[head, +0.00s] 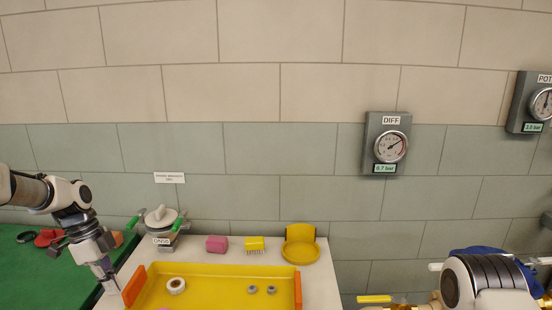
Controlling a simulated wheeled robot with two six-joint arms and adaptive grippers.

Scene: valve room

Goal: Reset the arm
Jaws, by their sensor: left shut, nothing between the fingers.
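My left arm comes in from the left edge, and its gripper (108,284) points down at the left edge of the white table, just left of the yellow tray's orange handle. Its fingers are shut with nothing seen between them. My right arm (482,282) shows at the lower right, with its dark ribbed joint in view. The right gripper is not visible in the frame.
A green surface (60,285) lies left.

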